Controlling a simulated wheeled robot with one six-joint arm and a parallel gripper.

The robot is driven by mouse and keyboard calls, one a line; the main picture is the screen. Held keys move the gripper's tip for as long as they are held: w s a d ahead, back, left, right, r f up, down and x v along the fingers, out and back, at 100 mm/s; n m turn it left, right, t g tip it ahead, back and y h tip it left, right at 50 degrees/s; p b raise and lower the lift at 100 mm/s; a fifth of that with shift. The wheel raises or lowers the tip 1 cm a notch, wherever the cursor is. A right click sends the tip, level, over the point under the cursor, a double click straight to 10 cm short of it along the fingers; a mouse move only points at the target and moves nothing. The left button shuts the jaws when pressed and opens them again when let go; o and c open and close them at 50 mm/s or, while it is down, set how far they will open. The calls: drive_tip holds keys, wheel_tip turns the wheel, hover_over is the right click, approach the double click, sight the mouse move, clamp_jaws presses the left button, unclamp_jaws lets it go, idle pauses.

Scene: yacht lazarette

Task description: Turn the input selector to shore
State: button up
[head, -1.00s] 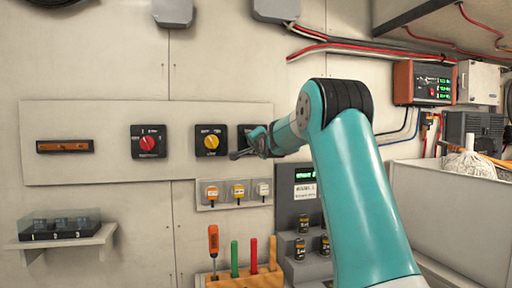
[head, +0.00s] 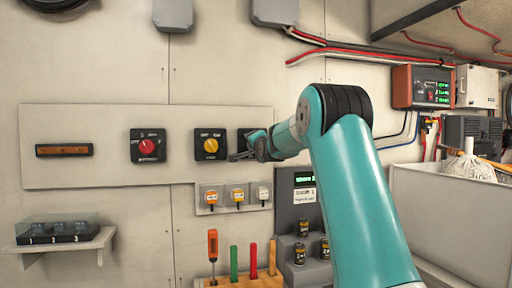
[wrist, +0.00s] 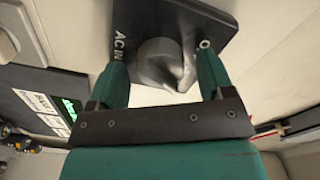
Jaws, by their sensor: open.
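The selector with a grey knob (wrist: 165,65) sits on a dark plate marked "AC IN" in the wrist view. In the head view its dark plate (head: 245,134) is mostly hidden behind my gripper (head: 243,156). My gripper (wrist: 163,78) is open, with one finger on each side of the knob. I cannot tell whether the fingers touch it. The knob's pointer ridge shows toward the right finger, where a round mark sits on the plate. Any "shore" label is not readable.
To the left are a yellow-knob switch (head: 211,146) and a red-knob switch (head: 147,146). Below are several small switches or plugs (head: 237,195), a tool rack (head: 243,280) and a grey display unit (head: 303,180). A shelf (head: 100,240) juts out at lower left.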

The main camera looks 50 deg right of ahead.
drive_tip(key=shift+s, duration=0.1)
drive_tip(key=b+v, duration=0.5)
drive_tip(key=v, duration=1.2)
drive_tip(key=shift+s+b, duration=0.15)
drive_tip(key=shift+b, duration=0.25)
drive_tip(key=a+f+n+g+y, duration=0.1)
drive_tip(key=a+f+n+y, duration=0.35)
drive_tip(key=a, duration=0.35)
drive_tip(key=w+a+f+n+g+y+p, duration=0.1)
drive_tip(key=a+f+n+g+y, duration=0.15)
drive_tip(key=a+f, duration=0.45)
drive_tip(key=a+f+n+g+y, duration=0.1)
drive_tip(key=a+f+n+y, duration=0.25)
drive_tip(key=a, duration=0.65)
drive_tip(key=s+a+f+n+g+y, duration=0.1)
drive_tip(key=s+a+f+n+g, duration=0.4)
drive_tip(key=s, duration=0.6)
drive_tip(key=s+a+f+n+g+y+p, duration=0.1)
drive_tip(key=s+a+f+n+g, duration=0.4)
drive_tip(key=s+a+n, duration=0.5)
drive_tip(key=shift+s+a+f+g+y+p, duration=0.3)
drive_tip(key=shift+s+a+y, duration=0.4)
drive_tip(key=shift+a, duration=0.45)
drive_tip(key=shift+r, duration=0.1)
